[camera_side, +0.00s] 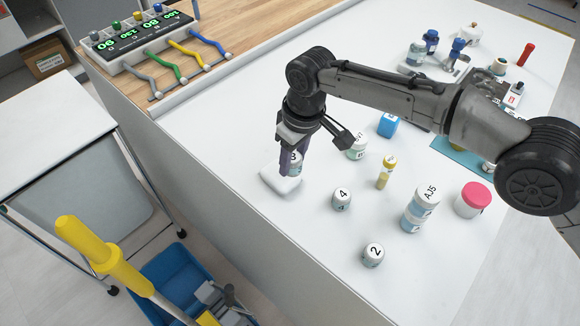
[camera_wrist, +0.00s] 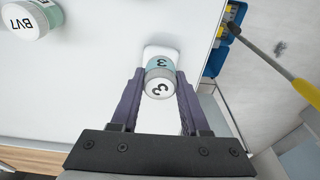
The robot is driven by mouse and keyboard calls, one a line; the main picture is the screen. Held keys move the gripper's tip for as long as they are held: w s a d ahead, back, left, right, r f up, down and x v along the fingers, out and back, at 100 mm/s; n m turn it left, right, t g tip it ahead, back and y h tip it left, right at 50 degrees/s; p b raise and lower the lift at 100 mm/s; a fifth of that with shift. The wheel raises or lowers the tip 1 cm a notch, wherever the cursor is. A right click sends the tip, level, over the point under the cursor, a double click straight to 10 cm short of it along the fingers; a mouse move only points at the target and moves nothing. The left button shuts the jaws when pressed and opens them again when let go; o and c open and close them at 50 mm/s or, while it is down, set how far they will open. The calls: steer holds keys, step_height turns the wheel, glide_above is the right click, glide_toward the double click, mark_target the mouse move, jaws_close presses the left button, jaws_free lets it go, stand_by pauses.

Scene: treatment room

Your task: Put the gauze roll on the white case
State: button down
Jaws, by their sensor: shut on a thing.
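My gripper (camera_side: 291,170) points down over the white case (camera_side: 282,187), near the table's left edge. In the wrist view, my gripper (camera_wrist: 160,88) has its purple fingers on either side of a small white and pale-green roll marked 3 (camera_wrist: 159,80), which I take for the gauze roll. It is shut on this roll. In the side view the gauze roll (camera_side: 295,163) is partly hidden by the fingers. The white case (camera_wrist: 161,50) also shows just behind the roll in the wrist view. I cannot tell whether the roll touches the case.
Similar small rolls marked 4 (camera_side: 341,200) and 2 (camera_side: 373,254) stand to the right. The table's left edge is close.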

mark_target(297, 160)
steer(key=shift+w+a+f, duration=0.25)
steer(key=shift+f, duration=1.75)
steer(key=shift+f, duration=0.1)
steer(key=shift+c, duration=2)
jaws_free()
steer(key=r, duration=0.4)
steer(key=s+r, duration=0.1)
steer(key=r, duration=0.3)
steer(key=d+r, duration=0.1)
steer(key=r, duration=0.3)
steer(key=shift+s+d, duration=0.1)
steer(key=shift+s, duration=0.05)
steer(key=shift+r, duration=0.1)
